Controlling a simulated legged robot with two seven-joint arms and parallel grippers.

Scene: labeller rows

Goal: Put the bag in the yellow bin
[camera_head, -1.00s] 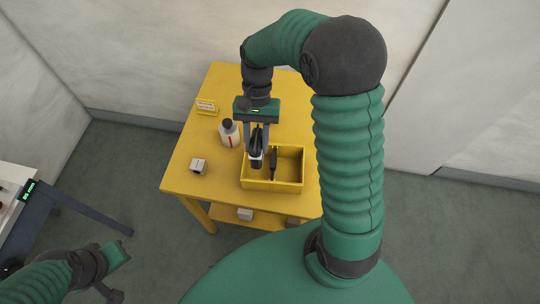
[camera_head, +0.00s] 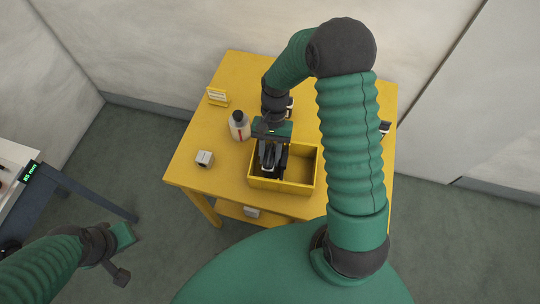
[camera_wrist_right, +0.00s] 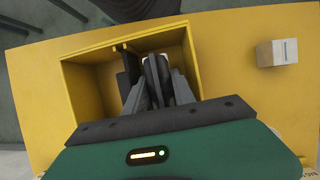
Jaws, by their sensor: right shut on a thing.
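The yellow bin (camera_head: 284,187) is an open box on the yellow table, near its front edge. My right gripper (camera_head: 268,168) points down into the left part of the bin. It is shut on a dark thing with a pale patch, which I take to be the bag (camera_wrist_right: 152,72); the fingers hide much of it. In the right wrist view the fingers (camera_wrist_right: 157,95) are inside the yellow walls. I cannot tell whether the bag touches the bin's floor. My left gripper (camera_head: 119,262) is low at the left, away from the table; its jaws are unclear.
Another dark upright thing (camera_wrist_right: 128,72) stands in the bin beside the held one. A bottle (camera_head: 239,125), a small grey-white box (camera_head: 204,159) and a yellow holder (camera_head: 217,97) are on the table (camera_head: 195,140). A dark-framed table is at far left.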

